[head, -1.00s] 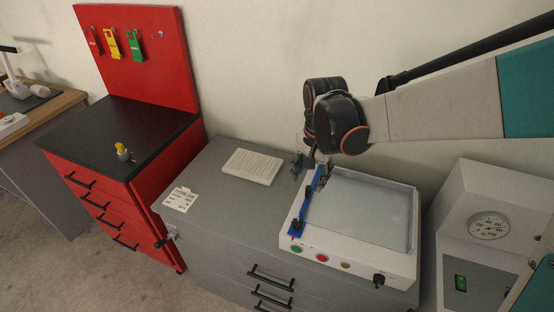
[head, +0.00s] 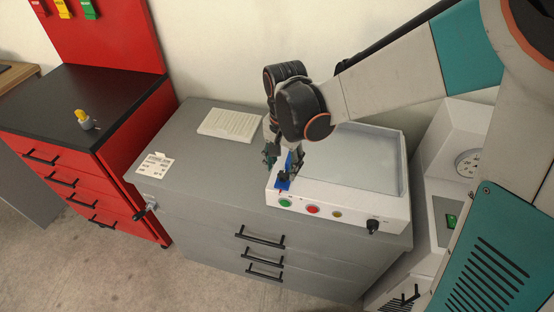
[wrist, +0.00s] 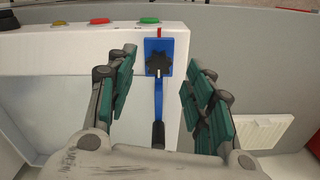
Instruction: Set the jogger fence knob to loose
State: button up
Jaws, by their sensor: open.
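The white jogger machine (head: 350,208) stands on the grey cabinet, with a wide shallow tray on top. Its blue fence (head: 283,184) runs along the left side; in the wrist view the blue fence plate (wrist: 166,46) carries a black star-shaped knob (wrist: 159,65) with a small white mark. A blue arm with a black end reaches from the knob toward my wrist. My gripper (wrist: 155,88) is open, its green-padded fingers on either side of the fence and apart from the knob. In the head view my gripper (head: 277,157) is over the fence and partly hides it.
Green (head: 285,203), red (head: 312,209) and yellow (head: 337,214) buttons and a black front knob (head: 373,226) line the machine's front. A paper stack (head: 230,125) and label card (head: 155,163) lie on the grey cabinet (head: 185,150). A red cabinet (head: 125,130) stands left.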

aim_at(283, 174)
jog(key=shift+f+b, duration=0.9)
jog(key=shift+f, duration=0.8)
jog(key=c, duration=1.1)
